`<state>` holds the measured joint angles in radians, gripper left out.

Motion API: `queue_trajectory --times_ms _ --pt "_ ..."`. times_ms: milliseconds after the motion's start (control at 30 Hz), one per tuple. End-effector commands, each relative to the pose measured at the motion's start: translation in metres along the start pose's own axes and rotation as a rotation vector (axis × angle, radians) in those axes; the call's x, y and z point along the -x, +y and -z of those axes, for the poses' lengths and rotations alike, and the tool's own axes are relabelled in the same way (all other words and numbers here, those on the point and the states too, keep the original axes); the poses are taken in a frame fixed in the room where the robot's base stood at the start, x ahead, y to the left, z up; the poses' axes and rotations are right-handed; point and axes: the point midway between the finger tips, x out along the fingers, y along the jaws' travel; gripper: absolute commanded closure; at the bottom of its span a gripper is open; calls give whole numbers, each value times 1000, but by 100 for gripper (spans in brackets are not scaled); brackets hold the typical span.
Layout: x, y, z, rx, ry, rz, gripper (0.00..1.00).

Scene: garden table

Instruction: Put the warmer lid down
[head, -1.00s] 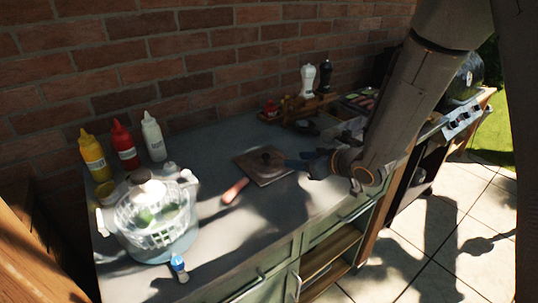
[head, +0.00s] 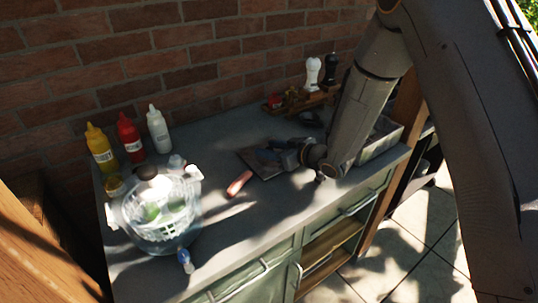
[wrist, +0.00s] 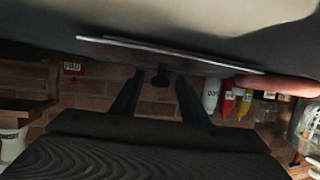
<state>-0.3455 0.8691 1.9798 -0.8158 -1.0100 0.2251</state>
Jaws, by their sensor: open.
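The warmer lid (head: 256,165) is a thin dark square plate lying on the grey counter, partly hidden by my gripper in the head view. In the wrist view, which is upside down, the lid (wrist: 215,62) shows edge-on at the counter surface. Its dark knob (wrist: 161,80) is between my fingertips, with a gap on each side. My gripper (wrist: 157,85) is open around the knob and does not visibly squeeze it. In the head view my gripper (head: 280,153) is low over the lid's right part.
A pink, sausage-like object (head: 239,183) lies just left of the lid. A grey tray (head: 383,140) is right of my arm. Behind are a spice rack (head: 300,100) and brick wall.

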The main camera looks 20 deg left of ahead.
Motion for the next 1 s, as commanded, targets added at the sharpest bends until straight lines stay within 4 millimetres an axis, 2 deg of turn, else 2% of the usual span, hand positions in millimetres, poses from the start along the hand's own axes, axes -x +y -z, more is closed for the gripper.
queue_trajectory --times_ms 267,500,833,1000 --pt "-2 0 -1 -1 -1 -1 61" --pt "-2 0 -1 -1 -1 -1 100" --pt "-2 0 1 0 1 -1 100" --pt "0 1 9 2 1 -1 100"
